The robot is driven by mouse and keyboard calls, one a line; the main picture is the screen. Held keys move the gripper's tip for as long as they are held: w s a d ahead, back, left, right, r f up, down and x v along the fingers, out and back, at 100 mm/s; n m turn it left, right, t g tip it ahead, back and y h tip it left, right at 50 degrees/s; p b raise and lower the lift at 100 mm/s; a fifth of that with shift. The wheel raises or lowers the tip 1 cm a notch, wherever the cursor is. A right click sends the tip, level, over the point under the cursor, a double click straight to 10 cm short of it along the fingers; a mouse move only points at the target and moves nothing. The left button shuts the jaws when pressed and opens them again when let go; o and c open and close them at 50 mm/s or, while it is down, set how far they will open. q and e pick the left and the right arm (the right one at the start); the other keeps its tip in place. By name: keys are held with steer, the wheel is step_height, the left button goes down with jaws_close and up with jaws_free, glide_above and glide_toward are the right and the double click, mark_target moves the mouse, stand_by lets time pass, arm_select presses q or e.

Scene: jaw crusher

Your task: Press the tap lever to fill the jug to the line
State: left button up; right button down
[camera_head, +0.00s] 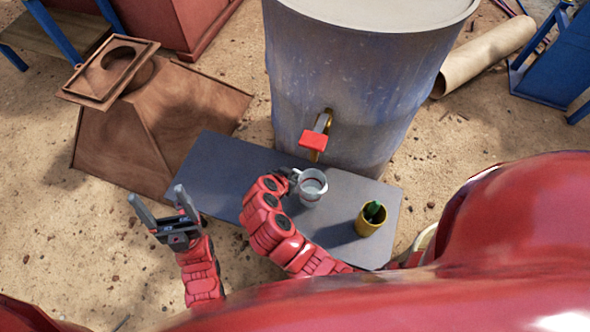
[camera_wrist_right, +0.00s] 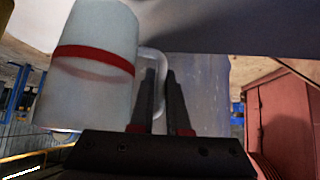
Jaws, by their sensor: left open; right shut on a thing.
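The jug (camera_head: 311,188) is a pale cup with a handle, below and slightly left of the tap in the head view. In the right wrist view the jug (camera_wrist_right: 88,95) shows a red line around it; the water level cannot be made out. My right gripper (camera_head: 289,177) is shut on the jug's handle (camera_wrist_right: 158,62), its fingers (camera_wrist_right: 162,98) across it. Whether the jug touches the table is unclear. The tap's red lever (camera_head: 312,141) sits on the brass tap (camera_head: 328,118) on the barrel. My left gripper (camera_head: 162,208) is open and empty, left of the table.
The large grey-blue barrel (camera_head: 350,75) stands behind the dark table (camera_head: 225,165). A yellow cup (camera_head: 368,226) holding a green thing stands at the table's right end. A brown hopper-like box (camera_head: 160,125) is at left. The table's left part is clear.

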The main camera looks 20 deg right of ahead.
steer(key=shift+w+d+f+b, duration=0.1)
steer(key=shift+w+d+f, duration=0.1)
steer(key=shift+w+f, duration=0.45)
steer(key=shift+w+d+f+b, duration=0.1)
steer(key=shift+w+d+f, duration=0.1)
steer(key=shift+w+f, duration=0.45)
steer(key=shift+w+d+f+b, duration=0.1)
steer(key=shift+w+d+f, duration=0.1)
steer(key=shift+w+f, duration=0.45)
steer(key=shift+f, duration=0.15)
steer(key=c, duration=0.9)
jaws_free()
steer(key=shift+s, duration=0.1)
